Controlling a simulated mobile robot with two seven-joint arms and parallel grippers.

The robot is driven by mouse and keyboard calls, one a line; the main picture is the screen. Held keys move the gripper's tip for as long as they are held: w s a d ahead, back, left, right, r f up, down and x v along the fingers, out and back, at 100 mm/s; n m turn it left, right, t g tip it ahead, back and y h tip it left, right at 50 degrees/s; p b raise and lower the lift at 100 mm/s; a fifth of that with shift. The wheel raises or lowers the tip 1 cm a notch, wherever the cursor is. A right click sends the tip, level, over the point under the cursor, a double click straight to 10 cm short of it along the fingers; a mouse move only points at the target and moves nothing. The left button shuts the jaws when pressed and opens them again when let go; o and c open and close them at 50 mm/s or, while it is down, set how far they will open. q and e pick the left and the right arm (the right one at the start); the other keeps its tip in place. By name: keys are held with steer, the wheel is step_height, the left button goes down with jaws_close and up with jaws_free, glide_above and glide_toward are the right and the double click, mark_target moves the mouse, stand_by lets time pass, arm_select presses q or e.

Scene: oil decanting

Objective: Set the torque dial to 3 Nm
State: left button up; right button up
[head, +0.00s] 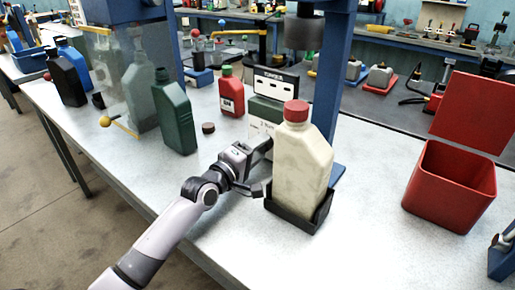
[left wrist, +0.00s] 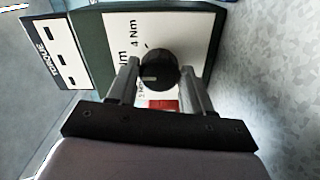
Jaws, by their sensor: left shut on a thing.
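The torque dial (left wrist: 158,68) is a round black knob with a pale pointer mark, on the white face of a dark green box (left wrist: 88,30). Around it the face carries printed Nm labels; "4 Nm" is readable, others are partly cut or blurred. I cannot tell surely which label the pointer meets. My left gripper (left wrist: 168,72) is shut on the dial, one finger on each side. In the head view the torque unit (head: 262,110) stands behind a cream bottle, and my left gripper (head: 262,148) reaches its face; the dial is hidden there. My right gripper is not in view.
The cream bottle (head: 300,160) with a red cap stands in a black holder (head: 302,218) close right of my gripper. A green bottle (head: 175,115), a small red bottle (head: 231,94) and a dark cap (head: 208,128) stand left. A red bin (head: 445,190) is right.

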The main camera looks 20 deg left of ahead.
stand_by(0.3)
arm_select(q)
steer(key=o, duration=1)
steer(key=shift+o, duration=0.2)
steer(key=shift+s, duration=0.1)
steer(key=shift+v, duration=3.55)
